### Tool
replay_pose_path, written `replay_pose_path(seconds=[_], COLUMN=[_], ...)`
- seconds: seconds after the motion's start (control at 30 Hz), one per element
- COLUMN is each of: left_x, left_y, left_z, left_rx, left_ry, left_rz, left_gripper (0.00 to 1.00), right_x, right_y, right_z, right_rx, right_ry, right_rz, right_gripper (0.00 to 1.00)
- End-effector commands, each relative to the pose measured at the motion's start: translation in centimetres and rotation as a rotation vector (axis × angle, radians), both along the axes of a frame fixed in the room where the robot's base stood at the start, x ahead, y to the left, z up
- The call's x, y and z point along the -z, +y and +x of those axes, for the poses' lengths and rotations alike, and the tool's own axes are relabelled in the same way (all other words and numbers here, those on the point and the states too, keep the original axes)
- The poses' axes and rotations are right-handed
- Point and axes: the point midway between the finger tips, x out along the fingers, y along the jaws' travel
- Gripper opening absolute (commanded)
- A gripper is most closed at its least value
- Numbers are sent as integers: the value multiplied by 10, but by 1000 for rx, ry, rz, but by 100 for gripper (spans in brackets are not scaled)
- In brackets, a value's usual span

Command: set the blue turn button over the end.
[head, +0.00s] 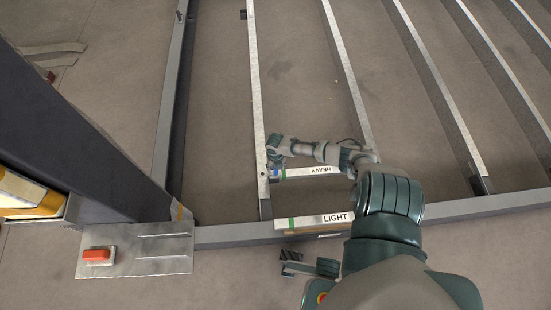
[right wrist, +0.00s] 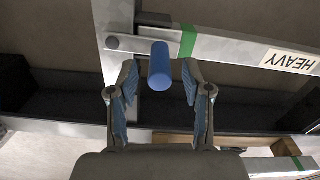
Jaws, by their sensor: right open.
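The blue turn button's peg (right wrist: 160,66) stands up between my right fingertips in the right wrist view. It is small and partly hidden in the head view (head: 276,174). A grey metal piece with a round bolt head (right wrist: 112,43) lies beside it on the pale rail (right wrist: 112,15). The end of the bar marked HEAVY (right wrist: 240,47), with a green band, is close behind the peg. My right gripper (right wrist: 155,82) is open, one finger on each side of the peg; contact is not visible. What looks like my left gripper (head: 290,262) is low in the head view.
A second bar marked LIGHT (head: 310,220) lies nearer in the frame. Long metal rails (head: 345,75) run across the floor. A dark post (head: 75,150) and a plate with a red button (head: 97,256) are at the left.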

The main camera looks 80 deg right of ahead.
Motion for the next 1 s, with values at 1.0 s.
replay_pose_path(seconds=[1.0], left_x=[2], left_y=[-2], left_z=[3], left_rx=[1], left_ry=[4], left_rz=[3], left_gripper=[70], right_x=[-81], right_y=[-1], right_z=[1], right_rx=[0], right_ry=[0], right_rz=[-1], right_gripper=[50])
